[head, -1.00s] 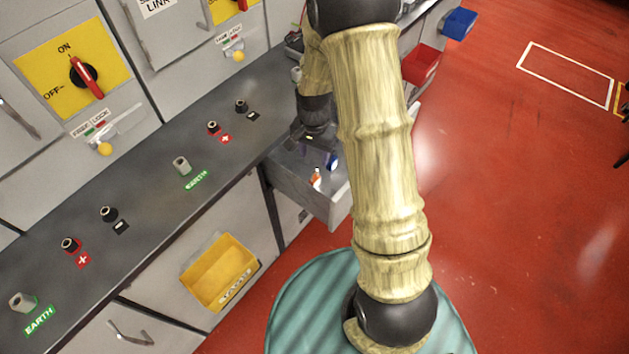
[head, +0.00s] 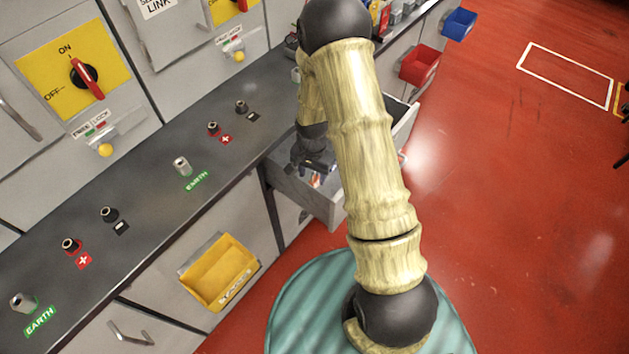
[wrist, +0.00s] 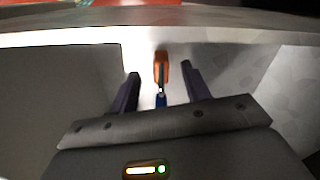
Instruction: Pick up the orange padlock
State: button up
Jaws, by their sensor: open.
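The orange padlock (wrist: 161,65) lies in the open drawer, seen in the wrist view between and a little ahead of my two fingertips. In the head view only a small orange part of it (head: 316,180) shows below my gripper. My gripper (wrist: 160,72) is open, with one dark finger on each side of the padlock and a visible gap on both sides. A small blue thing (wrist: 161,100) shows nearer the gripper's palm. In the head view my gripper (head: 318,167) is down at the drawer; how far its fingers are above the floor is unclear.
The grey drawer (head: 335,206) stands out below the dark worktop (head: 140,195), its walls close around my gripper. A yellow bin (head: 217,275) hangs left of it; red (head: 420,66) and blue (head: 459,23) bins are beyond. Red floor is open at right.

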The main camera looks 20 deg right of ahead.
aim_at(314, 179)
jog(key=shift+a+f, duration=0.1)
jog(key=shift+f, duration=1.35)
grip_shut()
